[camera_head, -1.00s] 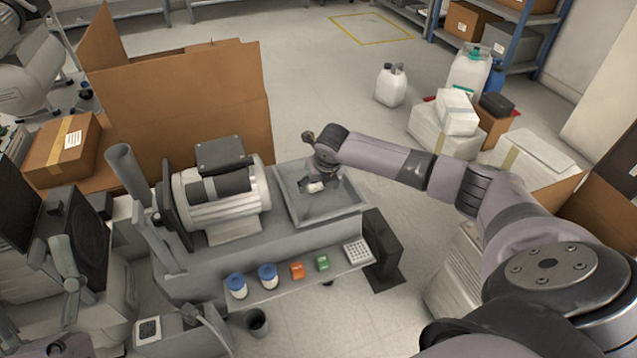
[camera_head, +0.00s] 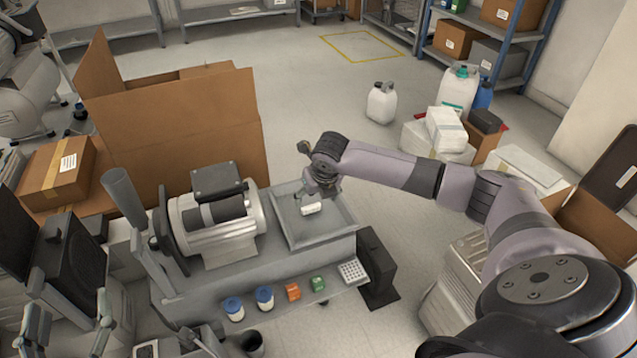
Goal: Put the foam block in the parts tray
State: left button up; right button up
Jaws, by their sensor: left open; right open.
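The foam block (camera_head: 311,208) is a small white block lying inside the grey parts tray (camera_head: 343,232), towards its middle. My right gripper (camera_head: 316,194) is open just above the block, pointing down into the tray. Its fingertips are small and dark here, and I cannot tell whether they still touch the block. My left gripper (camera_head: 68,322) is at the lower left edge of the head view, with its grey fingers spread apart and nothing between them. It is far from the tray.
A motor-driven compressor (camera_head: 217,225) stands left of the tray. A large open cardboard box (camera_head: 185,130) stands behind. White boxes (camera_head: 445,130) are at the right.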

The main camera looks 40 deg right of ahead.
pick_arm(q)
notch_tip(320, 180, down, 9)
jog(key=s+a+g+y+p, duration=0.1)
jog(key=s+a+g, duration=0.1)
jog(key=g, duration=0.3)
jog(key=shift+s+y+p, duration=0.25)
jog(key=shift+y+p, duration=0.1)
jog(key=shift+y, duration=0.05)
pick_arm(e)
jog(key=v, duration=0.5)
jog(key=shift+s+r, duration=0.1)
jog(key=shift+r, duration=0.1)
pick_arm(q)
jog(key=shift+r, duration=0.1)
